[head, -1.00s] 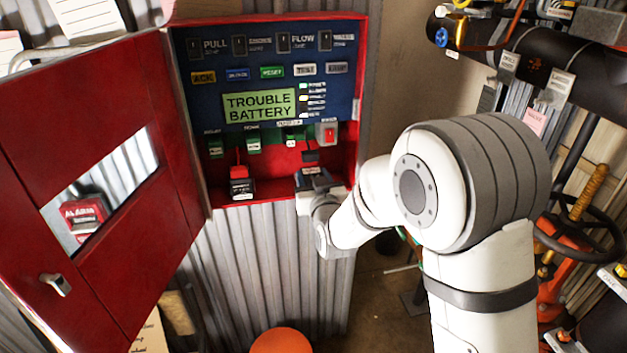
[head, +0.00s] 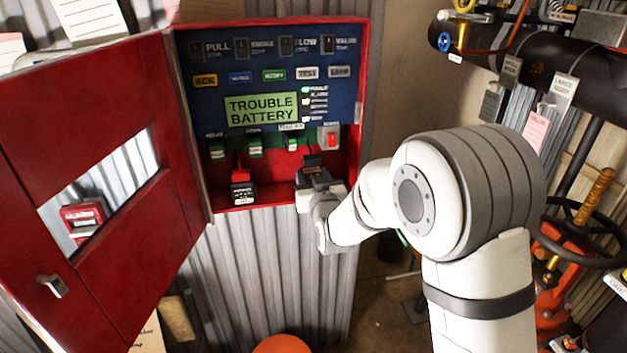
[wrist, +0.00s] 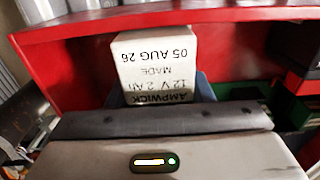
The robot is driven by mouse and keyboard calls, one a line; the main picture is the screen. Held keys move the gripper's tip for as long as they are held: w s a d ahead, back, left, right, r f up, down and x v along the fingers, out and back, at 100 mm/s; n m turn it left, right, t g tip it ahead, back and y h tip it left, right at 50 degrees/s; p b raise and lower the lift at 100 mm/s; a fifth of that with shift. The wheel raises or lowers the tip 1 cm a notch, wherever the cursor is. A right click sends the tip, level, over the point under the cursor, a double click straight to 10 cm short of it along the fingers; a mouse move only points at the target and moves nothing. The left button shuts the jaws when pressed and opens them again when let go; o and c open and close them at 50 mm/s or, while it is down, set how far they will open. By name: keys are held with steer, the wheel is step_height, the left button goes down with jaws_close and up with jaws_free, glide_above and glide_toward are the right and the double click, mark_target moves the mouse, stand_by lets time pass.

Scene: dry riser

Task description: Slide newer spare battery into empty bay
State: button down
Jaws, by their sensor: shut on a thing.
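My gripper (head: 318,184) is at the right part of the red cabinet's lower shelf, shut on a battery. In the wrist view this battery (wrist: 155,62) shows a white label, upside down, reading AMPWICK 12 V 2Ah, made 05 AUG 26. It lies just beyond the gripper's dark front edge, within the red cabinet (wrist: 60,52). My fingertips are mostly hidden in both views. Another battery (head: 243,193), dark with a white label, stands in the left bay with a red connector on top. A dark connector (head: 312,161) hangs just above my gripper. I cannot tell whether the held battery is fully seated.
The cabinet's red door (head: 110,225) stands open at left, with a window. The panel display (head: 261,108) reads TROUBLE BATTERY. A red switch (head: 328,137) sits above the right bay. Pipes with hanging tags (head: 537,128) and a dark handwheel (head: 590,240) stand at right.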

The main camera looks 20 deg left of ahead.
mark_target(311, 170)
steer(key=shift+b+x, duration=0.65)
steer(key=shift+x, duration=0.9)
steer(key=c, duration=0.6)
jaws_free()
steer(key=shift+s+d+f, duration=0.1)
steer(key=shift+s, duration=0.05)
steer(key=b+v, duration=0.1)
steer(key=v, duration=0.6)
steer(key=shift+s+b, duration=0.2)
steer(key=shift+b, duration=0.1)
steer(key=shift+d, duration=0.15)
